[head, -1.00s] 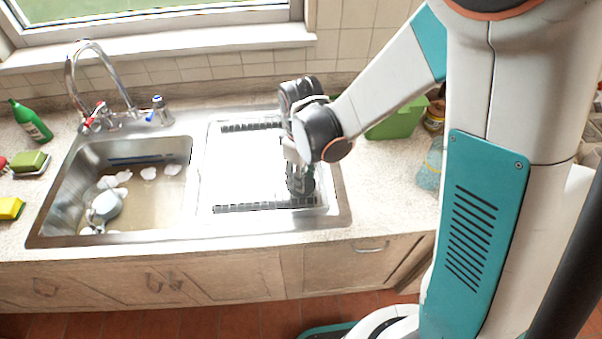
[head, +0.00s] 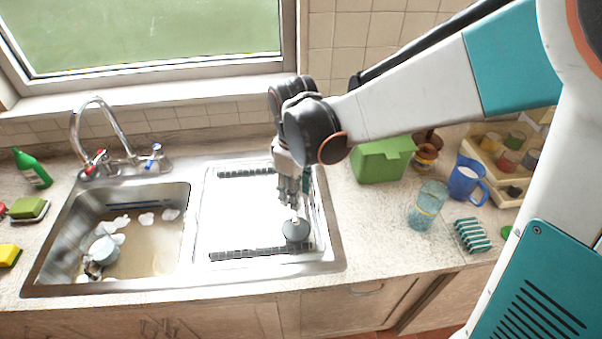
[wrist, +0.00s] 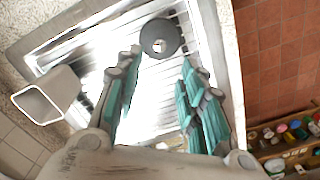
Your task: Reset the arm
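My gripper (head: 290,197) hangs over the right part of the steel drainboard (head: 225,220), pointing down. In the wrist view its two teal-padded fingers (wrist: 161,60) stand apart with nothing between them. A round grey object with a pale centre (head: 295,230) rests on the drainboard just below the fingertips. It also shows in the wrist view (wrist: 160,38), beyond the fingertips and apart from them. My arm reaches in from the right, bent at the wrist above the drainboard.
The sink (head: 150,255) at left holds a grey round item and white suds. A tap (head: 100,140) stands behind it. At right are a green box (head: 382,160), a patterned glass (head: 427,205), a blue mug (head: 467,180), a teal rack (head: 472,235) and a jar holder (head: 507,165).

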